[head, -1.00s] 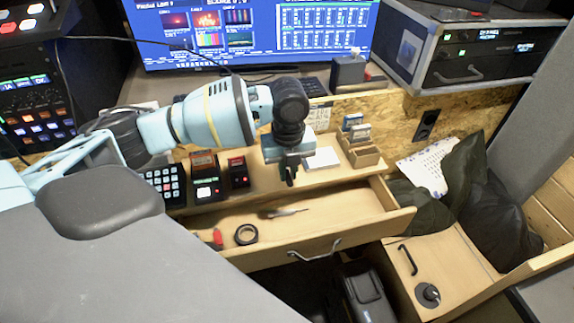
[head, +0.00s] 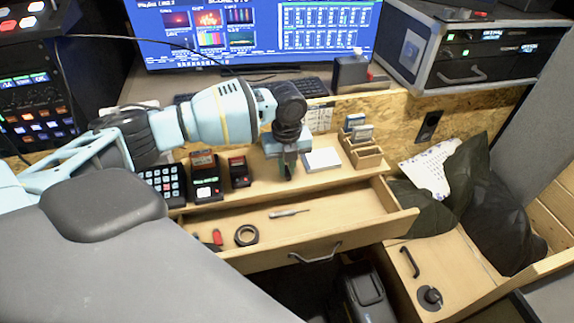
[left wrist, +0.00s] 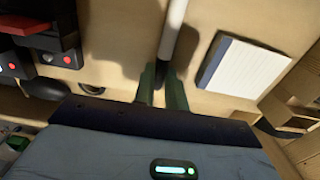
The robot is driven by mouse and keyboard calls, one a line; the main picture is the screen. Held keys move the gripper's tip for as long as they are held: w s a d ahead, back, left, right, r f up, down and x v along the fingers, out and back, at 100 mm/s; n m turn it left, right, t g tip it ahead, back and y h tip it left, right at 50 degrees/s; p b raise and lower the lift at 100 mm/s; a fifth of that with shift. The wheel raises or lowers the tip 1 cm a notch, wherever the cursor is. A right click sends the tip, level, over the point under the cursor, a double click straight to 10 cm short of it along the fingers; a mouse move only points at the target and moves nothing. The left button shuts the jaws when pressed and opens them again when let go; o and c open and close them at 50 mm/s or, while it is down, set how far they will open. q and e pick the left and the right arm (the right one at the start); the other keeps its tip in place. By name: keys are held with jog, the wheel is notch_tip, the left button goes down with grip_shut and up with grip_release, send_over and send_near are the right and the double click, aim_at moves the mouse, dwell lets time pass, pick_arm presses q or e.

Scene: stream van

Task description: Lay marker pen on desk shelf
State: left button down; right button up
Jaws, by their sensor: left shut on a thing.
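My left gripper (head: 289,165) is over the wooden desk shelf (head: 225,196), between the card readers and the notepad. In the left wrist view its two fingers (left wrist: 163,88) are shut on a white marker pen (left wrist: 173,28). The pen sticks out past the fingers toward the top of that view. In the head view the pen is hidden behind the gripper. Shadows fall on the shelf beside the pen; I cannot tell whether the pen touches the shelf. My right gripper is not in view.
On the shelf stand a keypad (head: 163,184), two card readers (head: 205,178) (head: 239,172), a notepad (head: 322,160) and a wooden card holder (head: 365,153). Below, an open drawer (head: 345,215) holds a screwdriver (head: 288,213) and black tape (head: 246,235). A monitor (head: 250,35) stands behind.

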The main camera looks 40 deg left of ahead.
aim_at(287, 171)
pick_arm(q)
jog(key=shift+f, duration=0.1)
jog(key=c, duration=1.4)
grip_release()
jog(key=shift+c, duration=0.2)
notch_tip(287, 171, up, 12)
jog(key=shift+p, duration=0.45)
